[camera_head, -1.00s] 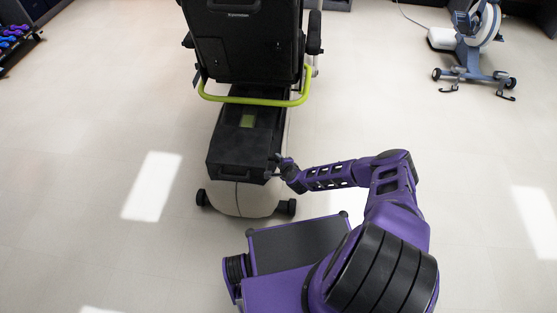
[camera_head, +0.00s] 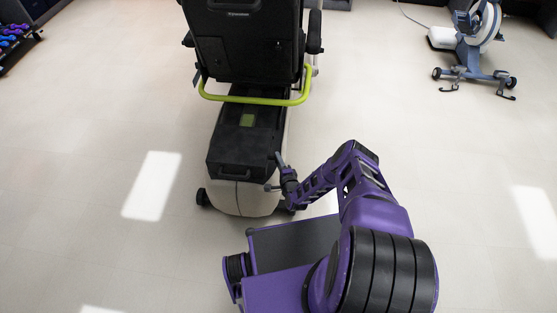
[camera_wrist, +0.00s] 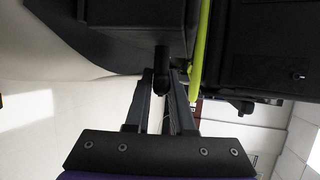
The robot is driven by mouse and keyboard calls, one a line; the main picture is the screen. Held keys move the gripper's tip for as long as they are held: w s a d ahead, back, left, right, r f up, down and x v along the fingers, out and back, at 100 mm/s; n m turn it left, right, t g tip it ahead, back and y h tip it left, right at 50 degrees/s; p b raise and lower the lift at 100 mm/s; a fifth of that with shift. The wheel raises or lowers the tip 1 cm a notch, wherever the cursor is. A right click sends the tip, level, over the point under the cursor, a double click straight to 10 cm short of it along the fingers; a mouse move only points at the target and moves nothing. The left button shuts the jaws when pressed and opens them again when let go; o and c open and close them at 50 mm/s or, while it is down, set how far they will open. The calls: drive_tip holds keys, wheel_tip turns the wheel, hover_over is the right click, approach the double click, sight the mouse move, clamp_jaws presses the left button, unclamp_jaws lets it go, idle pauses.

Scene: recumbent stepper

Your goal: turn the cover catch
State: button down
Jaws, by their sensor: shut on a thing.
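The cover is a black box-like housing (camera_head: 238,145) low behind the seat, with a handle on its rear face. In the wrist view its dark side (camera_wrist: 125,25) fills the upper middle. The catch is a small dark stubby knob (camera_wrist: 161,57) standing out from the housing's edge. My gripper (camera_wrist: 163,76) is closed around the catch's end, a finger on each side. In the head view my gripper (camera_head: 277,158) is at the cover's right rear corner. The catch is too small and covered to make out there.
A yellow-green bar (camera_head: 255,100) crosses behind the seat back (camera_head: 245,40) and runs close beside my fingers in the wrist view. A wheeled foot (camera_head: 203,197) sticks out at the base's rear. An exercise bike (camera_head: 478,50) stands far right. Open floor lies on both sides.

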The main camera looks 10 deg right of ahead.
drive_tip(key=c, duration=0.8)
unclamp_jaws()
drive_tip(key=shift+s, duration=0.1)
